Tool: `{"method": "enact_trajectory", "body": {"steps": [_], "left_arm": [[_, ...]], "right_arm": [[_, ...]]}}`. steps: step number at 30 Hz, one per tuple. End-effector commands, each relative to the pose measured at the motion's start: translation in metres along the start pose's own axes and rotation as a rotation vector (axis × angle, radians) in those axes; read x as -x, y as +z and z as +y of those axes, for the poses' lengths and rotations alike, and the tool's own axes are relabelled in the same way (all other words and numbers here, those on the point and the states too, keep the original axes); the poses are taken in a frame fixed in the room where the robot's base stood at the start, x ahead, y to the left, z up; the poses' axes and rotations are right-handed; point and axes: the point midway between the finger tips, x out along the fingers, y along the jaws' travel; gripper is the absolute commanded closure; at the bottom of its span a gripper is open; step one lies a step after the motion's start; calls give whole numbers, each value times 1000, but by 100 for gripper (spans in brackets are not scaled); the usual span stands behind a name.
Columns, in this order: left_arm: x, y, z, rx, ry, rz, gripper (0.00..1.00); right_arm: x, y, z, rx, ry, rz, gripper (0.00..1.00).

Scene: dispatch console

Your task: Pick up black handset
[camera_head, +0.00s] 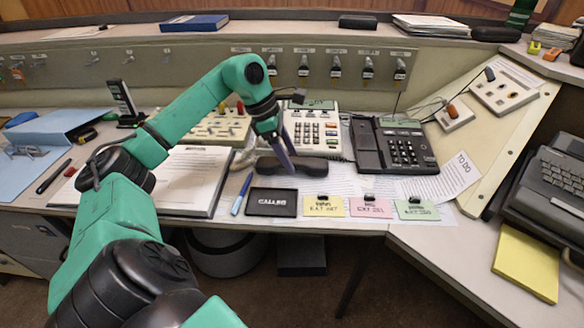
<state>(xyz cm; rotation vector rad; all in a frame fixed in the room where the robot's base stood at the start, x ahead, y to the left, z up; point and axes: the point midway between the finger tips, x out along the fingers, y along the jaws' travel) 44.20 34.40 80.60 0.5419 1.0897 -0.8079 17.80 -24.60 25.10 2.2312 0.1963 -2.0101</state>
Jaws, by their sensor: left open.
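The black handset (305,167) lies across papers on the desk, in front of a light keypad telephone (314,134). My left gripper (286,163) points down at the handset's left half. Its fingers show nearly edge-on, and it is open. The fingers overlap part of the handset in the picture. I cannot tell whether they touch it or straddle it. My right gripper is not in view.
A black desk phone (393,146) stands right of the handset. A black "CALLING" plate (271,202), a blue pen (242,194) and coloured cards (323,206) lie in front. An open binder (190,180) lies left. A typewriter (553,186) stands far right.

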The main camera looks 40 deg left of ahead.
Motion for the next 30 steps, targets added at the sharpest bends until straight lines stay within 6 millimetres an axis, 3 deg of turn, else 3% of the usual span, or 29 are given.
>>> {"method": "enact_trajectory", "body": {"steps": [3, 8, 9, 13, 15, 25, 30], "left_arm": [[-19, 0, 0, 1, -1, -1, 28], [-19, 0, 0, 1, 1, 0, 28], [-19, 0, 0, 1, 1, 0, 31], [-19, 0, 0, 1, 1, 0, 81], [-19, 0, 0, 1, 1, 0, 100], [-16, 2, 0, 1, 2, -2, 100], [4, 10, 1, 0, 4, -4, 100]], "right_arm": [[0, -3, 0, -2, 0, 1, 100], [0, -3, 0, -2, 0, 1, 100], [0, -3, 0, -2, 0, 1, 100], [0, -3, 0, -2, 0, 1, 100], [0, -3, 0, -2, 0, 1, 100], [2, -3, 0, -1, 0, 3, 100], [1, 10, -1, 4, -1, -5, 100]]}}
